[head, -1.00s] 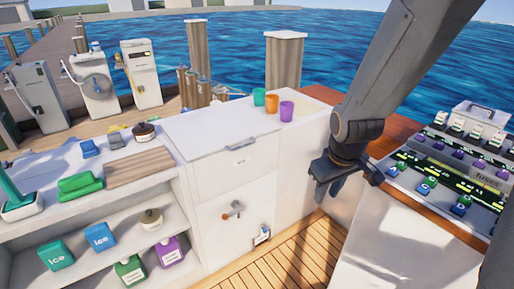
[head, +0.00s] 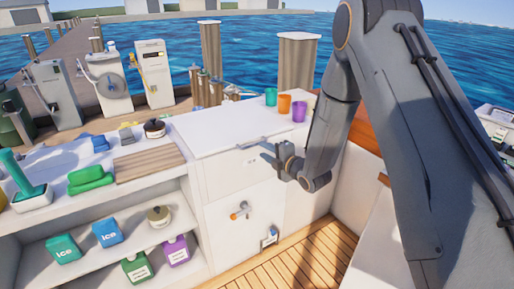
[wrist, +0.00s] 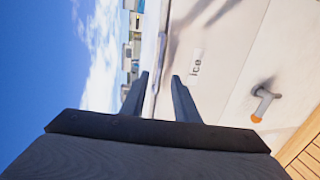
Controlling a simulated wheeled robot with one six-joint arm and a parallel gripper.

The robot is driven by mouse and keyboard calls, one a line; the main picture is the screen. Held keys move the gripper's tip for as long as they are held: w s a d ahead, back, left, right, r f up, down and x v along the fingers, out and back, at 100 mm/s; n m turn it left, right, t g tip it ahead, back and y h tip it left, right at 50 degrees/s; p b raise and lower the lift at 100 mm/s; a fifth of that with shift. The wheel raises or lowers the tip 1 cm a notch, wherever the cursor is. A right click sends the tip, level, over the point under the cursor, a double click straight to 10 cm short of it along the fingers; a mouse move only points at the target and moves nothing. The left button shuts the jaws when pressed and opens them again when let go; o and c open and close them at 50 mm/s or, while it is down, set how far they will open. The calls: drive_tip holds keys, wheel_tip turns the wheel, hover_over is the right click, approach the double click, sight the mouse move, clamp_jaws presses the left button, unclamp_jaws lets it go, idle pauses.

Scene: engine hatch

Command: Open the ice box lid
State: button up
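The white ice box (head: 222,176) stands in the middle of the counter, its flat lid (head: 222,128) lying shut on top. My gripper (head: 266,150) is in front of the upper front, near the lid's front edge. In the wrist view, my gripper (wrist: 160,78) has its two fingers apart with nothing clearly between them. A grey bar, likely the lid handle (wrist: 159,50), shows just beyond the fingertips. In the head view my gripper partly hides this edge.
An orange-tipped tap (head: 240,211) is on the lower front panel. Shelves at left hold ice packs (head: 107,233) and bottles. A wooden board (head: 149,163) lies left of the lid.

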drive_tip(key=x, duration=0.6)
drive_tip(key=shift+w, duration=0.1)
clamp_jaws()
